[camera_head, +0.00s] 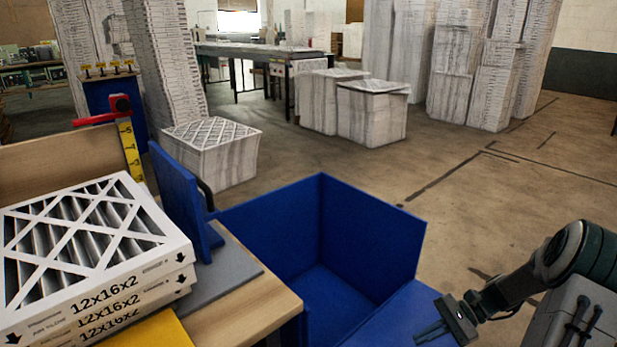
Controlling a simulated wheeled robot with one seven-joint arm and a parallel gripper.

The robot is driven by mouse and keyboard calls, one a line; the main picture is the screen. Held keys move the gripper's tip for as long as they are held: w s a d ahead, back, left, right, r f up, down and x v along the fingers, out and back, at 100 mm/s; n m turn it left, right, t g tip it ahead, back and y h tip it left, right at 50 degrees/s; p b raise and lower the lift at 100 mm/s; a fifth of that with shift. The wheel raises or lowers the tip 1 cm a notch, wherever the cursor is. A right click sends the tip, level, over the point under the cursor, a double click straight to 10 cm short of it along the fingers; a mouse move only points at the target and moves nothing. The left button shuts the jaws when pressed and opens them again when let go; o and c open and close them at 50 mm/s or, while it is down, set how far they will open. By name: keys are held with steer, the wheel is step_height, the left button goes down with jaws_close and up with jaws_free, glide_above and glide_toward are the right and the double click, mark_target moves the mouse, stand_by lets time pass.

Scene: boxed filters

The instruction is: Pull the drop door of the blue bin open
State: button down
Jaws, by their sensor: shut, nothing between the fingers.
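The blue bin (368,235) stands in the middle of the view, open at the top. Its two far walls stand upright and part of its floor shows; it looks empty. At its near right side a lighter blue panel (400,316), which looks like the drop door, lies lower than the far walls and appears swung outward. Its lower part is cut off by the picture edge, so its exact angle is unclear. My gripper (432,330) is shut and empty, over or beside this panel's right part. I cannot tell whether the fingers touch it.
Boxed filters (95,255) are stacked on a wooden table (245,310) at left, beside a blue upright plate (178,200) with a black handle. More filter stacks (372,108) stand on the floor behind. Floor right of the bin is clear.

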steer(key=s+a+r+n+t+h+p, duration=0.1)
steer(key=s+a+r+n+h+p, duration=0.3)
steer(key=r, duration=0.8)
steer(key=s+a+r+n+t+h+p, duration=0.2)
steer(key=s+a+r+n+h+p, duration=0.2)
steer(key=r, duration=0.8)
steer(key=s+a+r+n+t+h+p, duration=0.1)
steer(key=s+a+r+n+h+p, duration=0.3)
steer(key=s+r+p, duration=0.3)
step_height(320, 180, up, 5)
steer(key=shift+f+t+p, duration=0.1)
steer(key=shift+t+p, duration=0.3)
steer(key=shift+p, duration=0.7)
steer(key=c, duration=1.4)
jaws_free()
steer(key=shift+s+a, duration=0.15)
